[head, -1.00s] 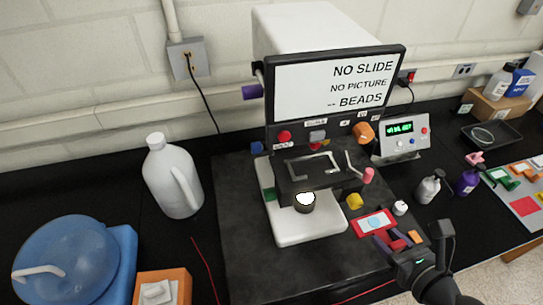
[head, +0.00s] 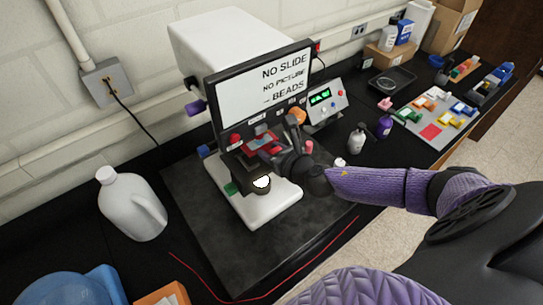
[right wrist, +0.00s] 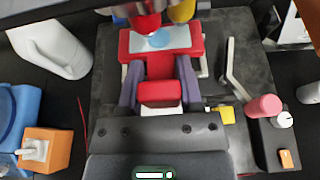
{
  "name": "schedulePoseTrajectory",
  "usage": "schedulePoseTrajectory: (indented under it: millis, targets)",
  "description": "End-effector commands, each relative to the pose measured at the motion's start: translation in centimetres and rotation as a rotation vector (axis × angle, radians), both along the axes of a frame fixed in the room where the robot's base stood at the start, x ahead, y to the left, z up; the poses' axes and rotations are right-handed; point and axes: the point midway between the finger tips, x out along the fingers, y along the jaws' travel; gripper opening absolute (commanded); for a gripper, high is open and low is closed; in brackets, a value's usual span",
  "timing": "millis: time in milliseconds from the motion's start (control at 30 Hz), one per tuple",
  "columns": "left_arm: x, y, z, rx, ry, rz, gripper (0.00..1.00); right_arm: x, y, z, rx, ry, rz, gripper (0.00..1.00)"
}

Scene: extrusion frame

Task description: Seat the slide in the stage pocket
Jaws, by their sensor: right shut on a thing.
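The slide is a red piece with a pale window and a light blue spot. In the head view the slide (head: 263,139) is at the microscope stage (head: 240,171), below the screen. My right gripper (head: 277,151) reaches in from the right. In the right wrist view the right gripper (right wrist: 160,88) is shut on the red tab of the slide (right wrist: 127,47), a finger on each side. The slide lies over the stage pocket, whose metal edge (right wrist: 204,66) shows beside it. I cannot tell whether it rests in the pocket or is above it. My left gripper is out of view.
The microscope screen (head: 262,88) stands behind the stage, and the objective hangs close over the slide. A bent metal lever (right wrist: 232,72) and pink knob (right wrist: 263,106) are right of the slide. A white jug (head: 132,205) stands left. The dark mat (head: 225,240) is clear in front.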

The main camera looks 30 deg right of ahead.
Motion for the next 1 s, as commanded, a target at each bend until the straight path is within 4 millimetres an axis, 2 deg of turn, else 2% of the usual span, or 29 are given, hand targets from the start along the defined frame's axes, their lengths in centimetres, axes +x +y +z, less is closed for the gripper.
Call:
schedulePoseTrajectory:
  millis: [100,167,500,533,667,700,1000]
  targets:
    - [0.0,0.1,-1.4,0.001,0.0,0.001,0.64,0.1,0.0,-2.6,0.0,0.003,-0.002,0.0]
    - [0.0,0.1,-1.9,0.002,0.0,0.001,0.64,0.1,0.0,-3.5,0.0,0.002,-0.002,0.0]
    - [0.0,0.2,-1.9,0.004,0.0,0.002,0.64,0.1,0.0,-3.7,0.0,0.001,-0.002,0.0]
    - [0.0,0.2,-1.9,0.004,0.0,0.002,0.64,0.1,0.0,-3.7,0.0,0.001,-0.001,0.5]
    - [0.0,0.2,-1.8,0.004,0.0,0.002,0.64,0.1,0.0,-3.6,0.0,0.001,-0.001,0.78]
    - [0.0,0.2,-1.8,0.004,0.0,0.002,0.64,0.1,0.0,-3.6,0.0,0.001,-0.001,0.81]
    - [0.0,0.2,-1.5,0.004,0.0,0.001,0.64,0.0,-0.1,-3.3,-0.001,0.001,-0.002,0.81]
